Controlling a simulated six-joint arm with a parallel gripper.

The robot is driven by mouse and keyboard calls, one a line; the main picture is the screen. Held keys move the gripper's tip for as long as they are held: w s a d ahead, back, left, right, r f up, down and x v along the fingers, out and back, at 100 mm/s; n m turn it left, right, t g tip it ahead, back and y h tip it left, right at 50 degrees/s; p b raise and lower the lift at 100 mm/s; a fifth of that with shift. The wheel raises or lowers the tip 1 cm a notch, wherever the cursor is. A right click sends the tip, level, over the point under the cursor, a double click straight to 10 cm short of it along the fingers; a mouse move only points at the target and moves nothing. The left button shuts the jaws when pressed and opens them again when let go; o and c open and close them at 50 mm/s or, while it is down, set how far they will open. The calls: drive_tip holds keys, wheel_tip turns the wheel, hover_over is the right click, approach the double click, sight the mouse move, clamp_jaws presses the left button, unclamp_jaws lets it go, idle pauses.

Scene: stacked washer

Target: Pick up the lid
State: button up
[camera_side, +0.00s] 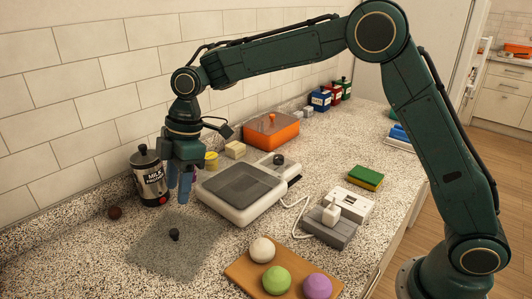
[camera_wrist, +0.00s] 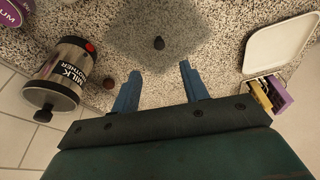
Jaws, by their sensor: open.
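The lid (camera_side: 160,252) is a see-through grey square with a small black knob (camera_side: 174,235) in its middle. It lies flat on the speckled counter at the lower left of the side view. In the wrist view, the lid (camera_wrist: 135,30) is at the top, with its knob (camera_wrist: 158,43) beyond and between my fingers. My gripper (camera_side: 182,192) points down above the counter, behind the lid in the side view. Its two blue fingers (camera_wrist: 159,77) are apart with nothing between them.
A milk canister (camera_side: 150,178) stands left of my gripper, with a dark ball (camera_side: 115,212) nearby. A white appliance (camera_side: 228,205) sits to the right. A wooden board (camera_side: 245,283) with three balls lies in front. An orange box (camera_side: 270,132) is farther back.

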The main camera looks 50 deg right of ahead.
sight(174, 231)
drive_tip(key=shift+x, duration=5.4)
clamp_jaws()
